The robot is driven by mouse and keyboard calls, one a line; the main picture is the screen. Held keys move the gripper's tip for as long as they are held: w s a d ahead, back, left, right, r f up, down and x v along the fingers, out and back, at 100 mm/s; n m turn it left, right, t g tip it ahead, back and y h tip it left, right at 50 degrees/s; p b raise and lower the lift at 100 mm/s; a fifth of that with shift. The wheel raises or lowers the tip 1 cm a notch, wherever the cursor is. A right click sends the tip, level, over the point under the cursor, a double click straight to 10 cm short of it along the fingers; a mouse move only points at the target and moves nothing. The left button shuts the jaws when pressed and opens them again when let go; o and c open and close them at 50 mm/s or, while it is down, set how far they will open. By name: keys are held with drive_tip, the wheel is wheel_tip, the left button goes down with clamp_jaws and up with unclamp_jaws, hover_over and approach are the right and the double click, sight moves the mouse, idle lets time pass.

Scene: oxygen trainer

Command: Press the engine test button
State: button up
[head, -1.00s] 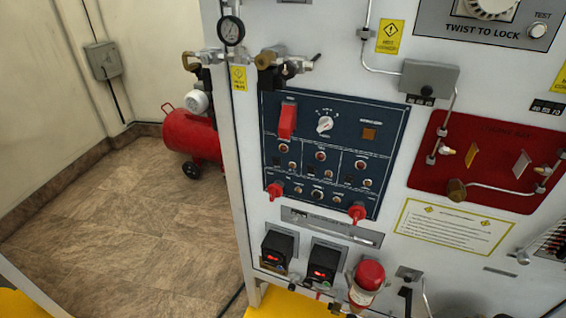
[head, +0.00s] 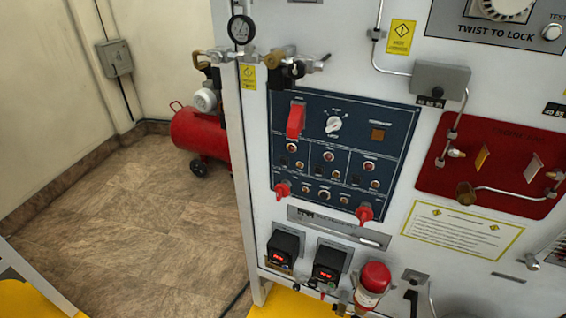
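A dark blue control panel (head: 403,97) is set in the white trainer front, at the middle of the head view. It carries a red switch cover (head: 295,120), a white rotary knob (head: 334,125), an amber square (head: 377,134) and several small round buttons or lamps. Their labels are too small to read, so I cannot tell which one is the engine test button. A round button (head: 551,32) at the top right has the label "TEST", partly cut off by the picture edge. My gripper is not in view.
A red recessed plate (head: 487,134) with pipes lies right of the blue panel. A pressure gauge (head: 241,29) and valves stick out at the upper left. Two black boxes (head: 329,262) and a red-topped cylinder (head: 374,277) sit below. Open floor (head: 150,220) lies left, with a red compressor (head: 197,132).

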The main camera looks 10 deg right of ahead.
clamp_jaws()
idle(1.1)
